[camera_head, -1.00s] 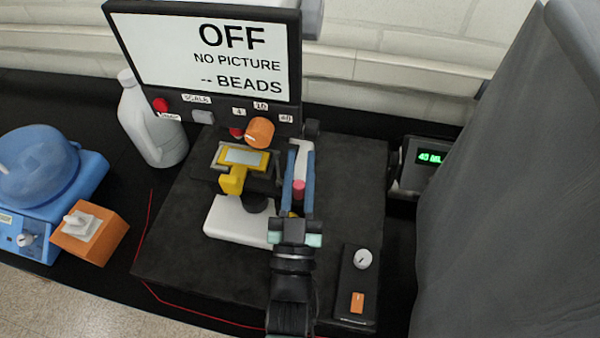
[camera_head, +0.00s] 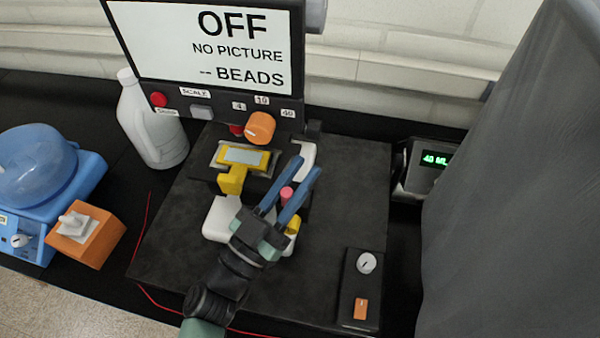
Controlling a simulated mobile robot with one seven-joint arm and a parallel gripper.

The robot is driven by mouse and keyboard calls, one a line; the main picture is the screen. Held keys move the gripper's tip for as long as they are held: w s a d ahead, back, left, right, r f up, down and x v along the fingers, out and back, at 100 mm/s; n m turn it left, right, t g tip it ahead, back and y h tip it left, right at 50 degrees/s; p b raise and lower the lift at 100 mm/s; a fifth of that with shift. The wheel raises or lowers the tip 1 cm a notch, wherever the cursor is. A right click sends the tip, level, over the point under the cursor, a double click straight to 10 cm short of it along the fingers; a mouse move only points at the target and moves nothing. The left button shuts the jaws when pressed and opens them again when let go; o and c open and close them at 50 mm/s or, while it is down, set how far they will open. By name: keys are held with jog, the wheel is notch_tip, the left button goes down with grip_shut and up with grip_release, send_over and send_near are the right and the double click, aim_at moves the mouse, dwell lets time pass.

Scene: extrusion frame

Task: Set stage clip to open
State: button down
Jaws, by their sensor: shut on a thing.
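The microscope's stage (camera_head: 263,158) is a yellow frame with a pale plate, below the orange knob. A yellow clip-like piece (camera_head: 232,180) hangs at its front left; I cannot tell whether this is the stage clip or how it is set. My gripper (camera_head: 306,168) reaches in from the lower left, its blue fingers pointing up and right, just right of the stage. A pink-tipped knob (camera_head: 287,193) sits between the fingers, which are shut on it. My gripper hides part of the white base (camera_head: 218,220). A yellow part (camera_head: 293,225) shows right of my gripper.
The screen (camera_head: 210,45) reads OFF, NO PICTURE, -- BEADS. The orange knob (camera_head: 260,128) is above the stage. A black control box (camera_head: 360,290) lies at right. A grey curtain (camera_head: 510,200) bounds the right.

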dwell(0.5)
jog(key=c, duration=0.7)
grip_release()
jog(key=shift+c, duration=0.2)
jog(key=b+v, duration=0.5)
jog(key=v, duration=0.8)
jog(key=shift+a, duration=0.15)
jog(key=shift+w+f, duration=0.1)
jog(key=shift+f, duration=0.05)
